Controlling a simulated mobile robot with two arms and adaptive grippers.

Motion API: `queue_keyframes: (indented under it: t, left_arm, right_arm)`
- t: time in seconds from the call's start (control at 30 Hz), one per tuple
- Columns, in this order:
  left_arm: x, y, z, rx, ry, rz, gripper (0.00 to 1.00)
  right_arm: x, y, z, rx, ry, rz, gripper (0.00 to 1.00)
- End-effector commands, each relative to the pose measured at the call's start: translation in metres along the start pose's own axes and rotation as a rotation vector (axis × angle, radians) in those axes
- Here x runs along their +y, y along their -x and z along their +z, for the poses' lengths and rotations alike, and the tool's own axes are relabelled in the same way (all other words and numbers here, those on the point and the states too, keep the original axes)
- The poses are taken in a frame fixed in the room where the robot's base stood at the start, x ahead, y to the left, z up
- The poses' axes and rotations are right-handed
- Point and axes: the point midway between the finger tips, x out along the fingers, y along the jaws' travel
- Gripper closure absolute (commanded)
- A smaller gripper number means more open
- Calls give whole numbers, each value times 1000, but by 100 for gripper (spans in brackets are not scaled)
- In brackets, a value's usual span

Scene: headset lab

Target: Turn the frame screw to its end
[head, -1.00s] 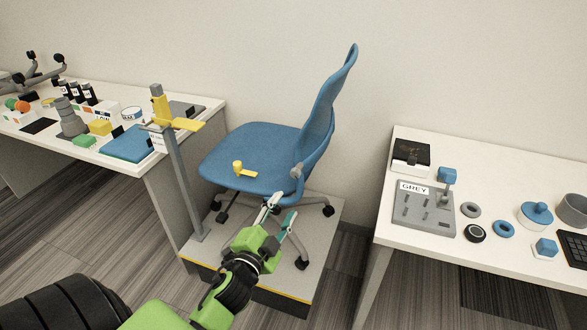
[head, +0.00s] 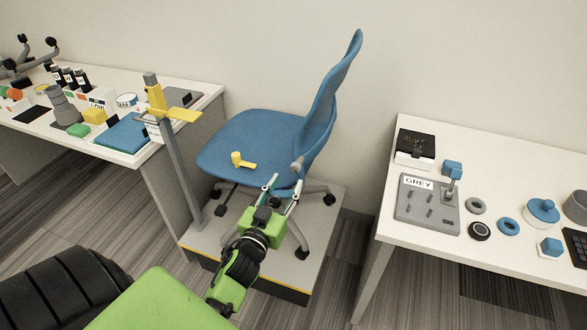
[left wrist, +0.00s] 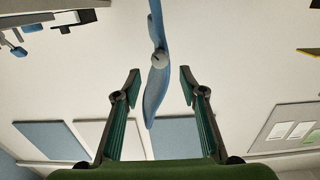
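The blue office chair (head: 262,140) stands on a low grey platform. A grey round knob (head: 297,164), which looks like the frame screw, sits on the chair's side where seat and back meet. In the left wrist view the knob (left wrist: 160,60) shows a dark mark on its face, in front of the blue chair (left wrist: 153,98). My left gripper (head: 284,183) is open, its fingertips a little below the knob in the head view. In the left wrist view the gripper (left wrist: 160,80) has nothing between its fingers, and the knob lies beyond the tips. My right gripper is out of view.
A yellow piece (head: 240,161) lies on the seat. A grey post (head: 177,165) with a yellow clamp stands left of the chair. The right table (head: 430,255) holds a box marked GREY, rings and blue parts. The left table (head: 150,172) carries several items.

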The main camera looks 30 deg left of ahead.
Motion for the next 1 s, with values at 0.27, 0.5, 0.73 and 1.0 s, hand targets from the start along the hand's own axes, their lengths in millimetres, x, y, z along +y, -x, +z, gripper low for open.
queue_keyframes:
  t: [0.27,0.5,0.73,1.0]
  left_arm:
    - [0,-47,-1,1,-1,0,62]
    - [0,-64,0,0,-1,0,62]
    - [0,-65,0,0,-1,0,62]
    - [0,-65,0,0,-1,0,100]
  right_arm:
    - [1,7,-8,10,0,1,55]
    - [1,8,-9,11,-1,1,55]
    - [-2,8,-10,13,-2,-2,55]
    - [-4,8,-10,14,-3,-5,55]
